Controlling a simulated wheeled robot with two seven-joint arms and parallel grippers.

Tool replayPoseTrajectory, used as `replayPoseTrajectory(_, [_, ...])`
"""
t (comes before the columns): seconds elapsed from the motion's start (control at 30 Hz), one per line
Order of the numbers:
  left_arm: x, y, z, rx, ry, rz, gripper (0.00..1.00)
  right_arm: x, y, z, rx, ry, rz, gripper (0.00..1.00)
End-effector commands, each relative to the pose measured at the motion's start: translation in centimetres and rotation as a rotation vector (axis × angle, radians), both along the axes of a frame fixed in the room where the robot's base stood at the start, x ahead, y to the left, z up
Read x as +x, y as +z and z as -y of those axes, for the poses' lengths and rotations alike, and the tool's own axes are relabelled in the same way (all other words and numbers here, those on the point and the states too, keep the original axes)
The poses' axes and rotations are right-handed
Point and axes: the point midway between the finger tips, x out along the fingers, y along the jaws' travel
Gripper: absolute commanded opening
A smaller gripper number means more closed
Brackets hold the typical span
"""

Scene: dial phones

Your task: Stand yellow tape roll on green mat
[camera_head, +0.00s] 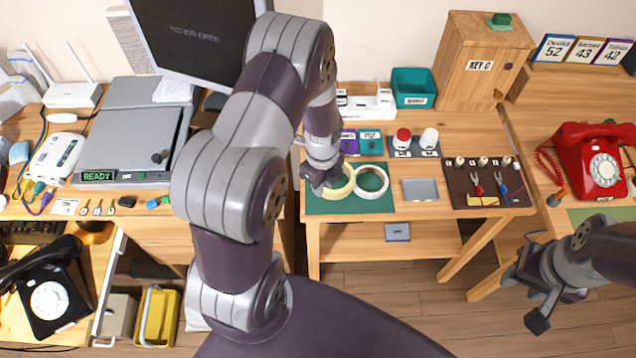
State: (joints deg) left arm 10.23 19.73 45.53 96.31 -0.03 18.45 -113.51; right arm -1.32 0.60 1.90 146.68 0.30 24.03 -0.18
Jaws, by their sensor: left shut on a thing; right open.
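The yellow tape roll (342,187) is at the left part of the green mat (350,206) on the middle table. My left gripper (326,186) is shut on its left side. The roll looks tilted or flat; I cannot tell which, nor whether it touches the mat. A white tape roll (371,182) is on the mat just to its right. My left arm hides part of the table to the left. My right gripper (530,296) is open and empty, low at the right, in front of the table.
Behind the mat are a purple box (349,142), a teal box (370,142) and two small jars (402,138). A grey plate (420,189) and a dark board with clips (487,183) lie to the right. A red phone (597,160) stands at the far right.

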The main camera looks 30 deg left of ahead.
Motion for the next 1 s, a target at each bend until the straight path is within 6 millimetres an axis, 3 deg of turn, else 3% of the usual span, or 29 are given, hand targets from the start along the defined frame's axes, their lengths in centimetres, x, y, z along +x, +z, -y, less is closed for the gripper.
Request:
replayPoseTrajectory(0.2, [1.8, -1.8, -2.5, 0.000, 0.002, 0.000, 0.02, 0.0, 0.3, 0.0, 0.000, 0.000, 0.000, 0.43])
replayPoseTrajectory(0.33, [2.2, -2.5, -3.0, 0.000, 0.000, 0.000, 0.02, 0.0, 0.4, 0.0, 0.000, 0.000, 0.000, 0.43])
replayPoseTrajectory(0.57, [2.2, -6.1, -3.0, 0.000, 0.000, -0.001, 0.02, 0.0, 0.9, 0.0, 0.000, 0.000, 0.000, 0.43])
replayPoseTrajectory(0.93, [2.2, -6.7, -3.0, 0.000, 0.000, 0.001, 0.02, 0.0, 0.4, 0.0, 0.000, 0.000, 0.000, 0.43])
replayPoseTrajectory(0.97, [2.2, -6.6, -3.0, 0.000, 0.000, 0.001, 0.25, 0.0, 0.5, 0.0, 0.000, 0.000, 0.000, 0.43])
replayPoseTrajectory(1.0, [2.2, -6.6, -3.0, 0.000, 0.000, 0.001, 0.38, 0.0, 0.6, 0.0, 0.000, 0.000, 0.000, 0.43])
